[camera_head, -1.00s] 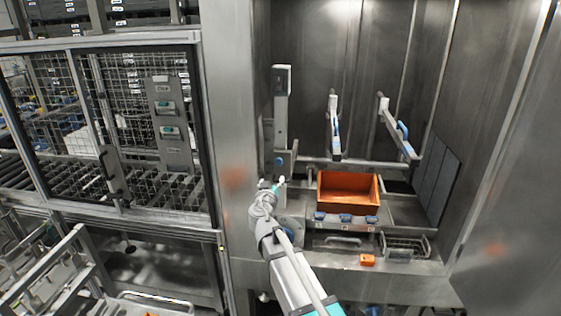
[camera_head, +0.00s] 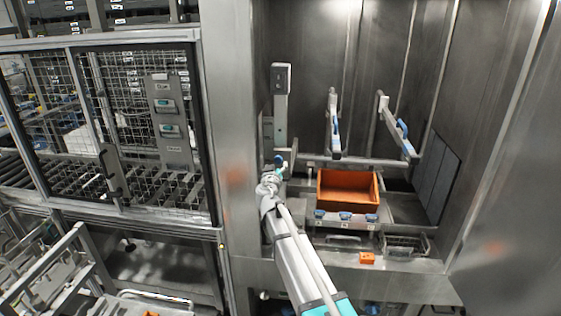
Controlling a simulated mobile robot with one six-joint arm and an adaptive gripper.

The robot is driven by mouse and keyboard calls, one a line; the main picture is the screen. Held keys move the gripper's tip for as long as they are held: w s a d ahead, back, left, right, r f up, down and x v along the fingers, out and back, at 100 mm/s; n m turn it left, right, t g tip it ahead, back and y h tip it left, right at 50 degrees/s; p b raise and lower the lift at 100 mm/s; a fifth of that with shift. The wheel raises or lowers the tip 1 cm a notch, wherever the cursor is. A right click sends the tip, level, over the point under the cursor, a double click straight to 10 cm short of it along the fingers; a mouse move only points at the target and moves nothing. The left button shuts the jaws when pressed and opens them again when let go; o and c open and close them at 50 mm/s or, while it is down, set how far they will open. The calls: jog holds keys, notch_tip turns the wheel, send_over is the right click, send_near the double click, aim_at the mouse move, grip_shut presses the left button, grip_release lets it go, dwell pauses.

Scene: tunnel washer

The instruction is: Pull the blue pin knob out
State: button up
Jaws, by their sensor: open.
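A small blue knob (camera_head: 279,159) sits low on the upright grey post at the left of the washer bay. I take it to be the pin knob. My gripper (camera_head: 281,171) is just below and in front of it, at the end of my arm reaching up from the bottom of the picture. The gripper is open and very small in this view. I cannot tell whether its fingers touch the knob. My wrist hides the lower part of the post's base.
An orange bin (camera_head: 347,206) stands right of my gripper, with several blue knobs (camera_head: 345,216) along the ledge before it. Two arms with blue handles (camera_head: 402,129) rise behind. A mesh door (camera_head: 130,130) stands left.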

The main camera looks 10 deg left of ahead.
aim_at(278, 160)
jog(key=shift+w, duration=2.4)
grip_shut()
